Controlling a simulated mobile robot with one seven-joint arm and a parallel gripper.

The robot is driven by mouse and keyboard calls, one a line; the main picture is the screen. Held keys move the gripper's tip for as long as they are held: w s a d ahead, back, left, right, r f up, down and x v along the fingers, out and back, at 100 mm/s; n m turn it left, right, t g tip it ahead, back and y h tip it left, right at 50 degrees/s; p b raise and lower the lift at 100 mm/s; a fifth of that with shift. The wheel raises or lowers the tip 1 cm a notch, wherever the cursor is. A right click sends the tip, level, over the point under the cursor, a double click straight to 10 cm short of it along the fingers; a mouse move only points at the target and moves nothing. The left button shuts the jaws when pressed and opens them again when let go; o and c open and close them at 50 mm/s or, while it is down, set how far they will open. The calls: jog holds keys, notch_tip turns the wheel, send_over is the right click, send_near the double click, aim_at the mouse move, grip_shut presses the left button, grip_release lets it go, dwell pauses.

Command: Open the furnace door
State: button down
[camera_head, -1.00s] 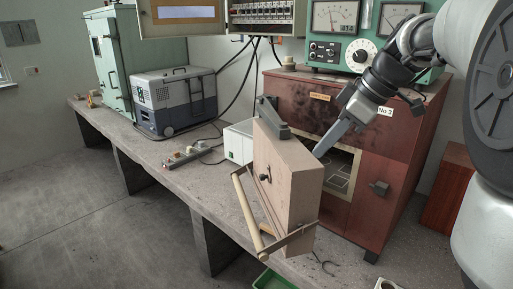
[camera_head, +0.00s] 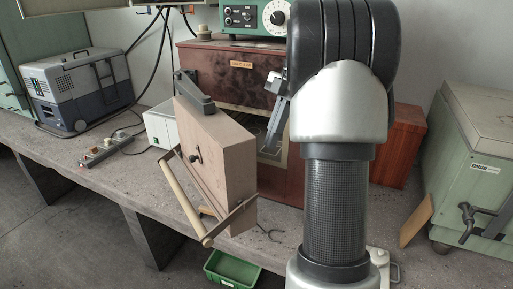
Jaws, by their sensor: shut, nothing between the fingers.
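The furnace (camera_head: 226,68) is a reddish-brown box on the concrete bench. Its thick beige door (camera_head: 212,150) stands swung out toward the front left, well away from the opening. A pale bar handle (camera_head: 186,197) on metal brackets is on the door's outer face. My gripper (camera_head: 271,140) is shut and empty, to the right of the door and in front of the dark furnace opening (camera_head: 272,155). It looks apart from the door, but the gap is hard to judge. My arm hides the right part of the furnace.
A green control unit (camera_head: 240,18) sits on the furnace. A green tray (camera_head: 232,268) is below the front edge. A pale green machine (camera_head: 474,150) stands right.

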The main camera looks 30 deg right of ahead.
aim_at(223, 176)
jog(key=b+x, duration=0.1)
jog(key=x, duration=0.7)
jog(key=shift+f, duration=0.4)
jog(key=shift+s+a, duration=0.1)
jog(key=shift+a, duration=0.05)
jog(key=a+m+b, duration=0.1)
jog(key=a, duration=0.3)
jog(key=s+a+m+b, duration=0.1)
jog(key=a, duration=0.3)
jog(key=a+m+t+b, duration=0.1)
jog(key=a+b, duration=0.1)
jog(key=a, duration=0.2)
jog(key=shift+s+f, duration=0.15)
jog(key=shift+s, duration=0.1)
jog(key=w+a+m+t+h+p, duration=0.15)
jog(key=w+a+m, duration=0.25)
jog(key=a, duration=0.8)
jog(key=w+a+m+t+p, duration=0.1)
jog(key=w+a+m+p, duration=0.3)
jog(key=a, duration=0.8)
jog(key=w+a+m+h+p, duration=0.1)
jog(key=w+a+m+p, duration=0.2)
jog(key=w+a, duration=0.6)
jog(key=shift+w+m+t+p, duration=0.3)
jog(key=shift+w+t+p, duration=0.15)
jog(key=shift+w+p, duration=0.55)
jog(key=shift+r, duration=0.2)
